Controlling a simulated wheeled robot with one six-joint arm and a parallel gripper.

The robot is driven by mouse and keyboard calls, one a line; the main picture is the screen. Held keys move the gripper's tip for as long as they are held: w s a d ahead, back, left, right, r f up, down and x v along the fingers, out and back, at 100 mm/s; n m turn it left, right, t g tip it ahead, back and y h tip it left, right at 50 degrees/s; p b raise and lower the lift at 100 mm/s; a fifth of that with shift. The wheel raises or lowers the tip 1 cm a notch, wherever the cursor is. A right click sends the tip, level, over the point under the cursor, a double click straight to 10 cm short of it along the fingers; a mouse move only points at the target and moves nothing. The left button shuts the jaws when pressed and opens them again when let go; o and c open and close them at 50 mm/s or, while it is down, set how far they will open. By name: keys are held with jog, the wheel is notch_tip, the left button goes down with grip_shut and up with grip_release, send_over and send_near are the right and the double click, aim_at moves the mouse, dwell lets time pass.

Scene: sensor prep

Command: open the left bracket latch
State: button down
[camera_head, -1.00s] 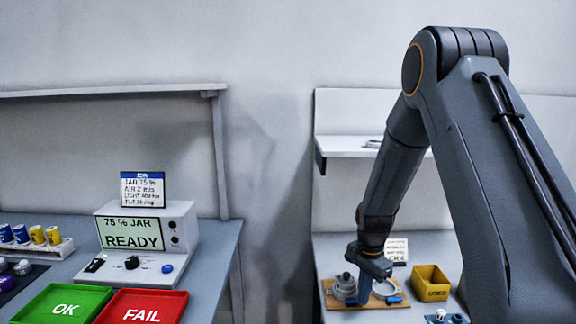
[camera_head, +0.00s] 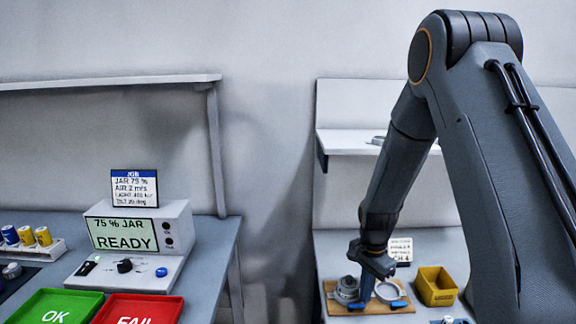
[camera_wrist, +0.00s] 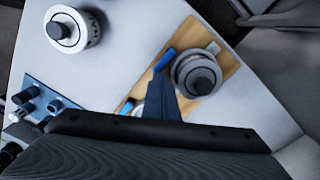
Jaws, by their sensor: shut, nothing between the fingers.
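A wooden board (camera_head: 330,302) on the right table bears two round brackets. The left bracket (camera_head: 346,288) holds a grey metal cylinder with a dark knob; this shows in the wrist view too (camera_wrist: 198,75). The left bracket's blue latch lever (camera_head: 357,306) is at its front; it also shows in the wrist view (camera_wrist: 165,59). The right bracket (camera_head: 388,291) is an empty-looking ring with a blue lever (camera_head: 399,303). My gripper (camera_head: 367,293) is shut and empty, pointing down between the brackets. In the wrist view its fingers (camera_wrist: 162,88) lie close beside the left lever; contact cannot be told.
A yellow bin (camera_head: 436,288) and a white card (camera_head: 400,249) stand near the board. A shelf (camera_head: 350,141) is above. Green and red trays lie on the left table.

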jog(key=shift+w+r+p, duration=0.2)
jog(key=shift+r+p, duration=0.2)
jog(key=shift+r, duration=0.65)
jog(key=shift+s+r+p, duration=0.35)
jog(key=shift+s+r, duration=0.7)
jog(key=shift+s, duration=0.1)
jog(key=shift+w+r+p, duration=0.2)
jog(key=shift+r+p, duration=0.1)
jog(key=shift+p, duration=0.05)
